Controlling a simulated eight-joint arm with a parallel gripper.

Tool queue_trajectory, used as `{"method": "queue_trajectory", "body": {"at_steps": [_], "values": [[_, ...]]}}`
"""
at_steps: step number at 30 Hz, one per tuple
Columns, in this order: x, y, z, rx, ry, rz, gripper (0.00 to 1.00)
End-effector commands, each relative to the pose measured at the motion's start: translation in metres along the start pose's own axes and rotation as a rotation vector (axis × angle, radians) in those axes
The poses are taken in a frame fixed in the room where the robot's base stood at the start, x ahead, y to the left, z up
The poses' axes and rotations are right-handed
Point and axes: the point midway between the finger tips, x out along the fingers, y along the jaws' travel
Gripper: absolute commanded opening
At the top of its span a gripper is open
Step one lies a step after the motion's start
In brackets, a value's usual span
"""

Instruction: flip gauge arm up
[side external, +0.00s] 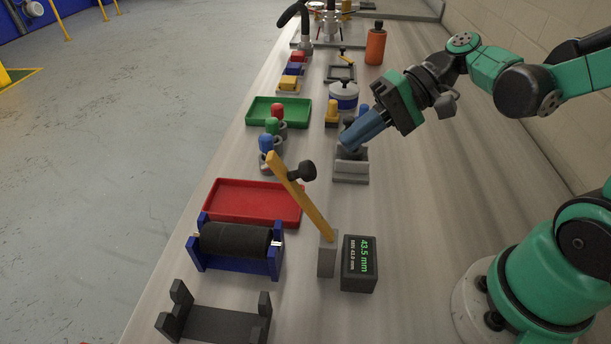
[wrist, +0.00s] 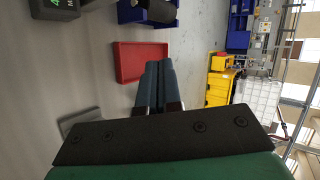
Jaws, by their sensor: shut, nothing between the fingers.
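The gauge arm (side external: 305,203) is a yellow bar with a black knob (side external: 301,171) near its free end. It rises at a slant from a grey post (side external: 327,255), leaning left over the red tray. Beside the post stands a dark display (side external: 359,264) reading 43.5 mm in green; part of it shows in the wrist view (wrist: 55,8). My gripper (side external: 349,143), with blue fingers, is shut and empty, above a grey block, apart from the gauge arm and farther back. In the wrist view, the shut fingers (wrist: 160,64) overlap the red tray's edge; I cannot make out the gauge arm there.
The red tray (side external: 226,198) lies left of the gauge arm, with a black roller in a blue cradle (side external: 195,262) in front. A grey block (side external: 351,174) stands below my gripper. Coloured pegs and a green tray (side external: 262,108) stand farther back. Bench right of the display is clear.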

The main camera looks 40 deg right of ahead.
Motion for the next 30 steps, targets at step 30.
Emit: {"method": "queue_trajectory", "body": {"at_steps": [30], "values": [[-0.026, -0.039, 0.002, 0.141, 0.005, 0.103, 0.0]]}}
